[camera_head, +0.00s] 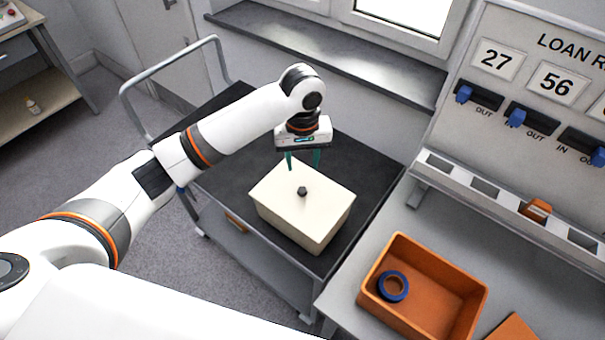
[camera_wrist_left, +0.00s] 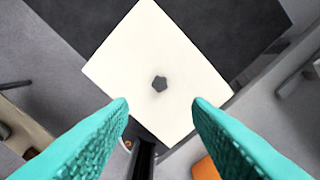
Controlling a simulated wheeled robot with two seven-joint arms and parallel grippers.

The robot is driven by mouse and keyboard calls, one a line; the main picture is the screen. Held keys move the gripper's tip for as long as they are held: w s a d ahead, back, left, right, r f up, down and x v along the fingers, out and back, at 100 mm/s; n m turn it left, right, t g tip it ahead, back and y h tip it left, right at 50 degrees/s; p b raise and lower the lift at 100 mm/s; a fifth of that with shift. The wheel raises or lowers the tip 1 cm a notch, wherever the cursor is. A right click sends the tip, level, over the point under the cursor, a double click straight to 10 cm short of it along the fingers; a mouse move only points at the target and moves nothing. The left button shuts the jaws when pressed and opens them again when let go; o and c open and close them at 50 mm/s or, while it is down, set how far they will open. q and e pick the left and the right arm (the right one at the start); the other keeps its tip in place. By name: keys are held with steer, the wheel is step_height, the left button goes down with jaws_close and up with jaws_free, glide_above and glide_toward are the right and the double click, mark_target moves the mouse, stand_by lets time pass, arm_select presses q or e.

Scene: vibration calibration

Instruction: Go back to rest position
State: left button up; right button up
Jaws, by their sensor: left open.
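My left gripper (camera_head: 303,158) is above the back part of a cream box (camera_head: 305,218) on a black-topped cart (camera_head: 225,160). In the left wrist view its two teal fingers (camera_wrist_left: 160,105) are spread apart with nothing between them. The cream box (camera_wrist_left: 160,45) lies below the fingers there, with a small dark knob (camera_wrist_left: 159,83) in the middle of its top. The knob also shows in the head view (camera_head: 302,191). I cannot tell whether the fingertips touch the box. My right gripper is not in view.
An orange bin (camera_head: 425,290) holding a blue ring (camera_head: 393,287) stands on the grey bench at the right. A wall panel (camera_head: 540,70) with numbers and blue switches rises behind it. The cart has a grey handle rail (camera_head: 165,75). A window sill (camera_head: 330,45) runs behind the cart.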

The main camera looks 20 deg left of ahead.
arm_select(q)
steer(key=shift+r, duration=1.15)
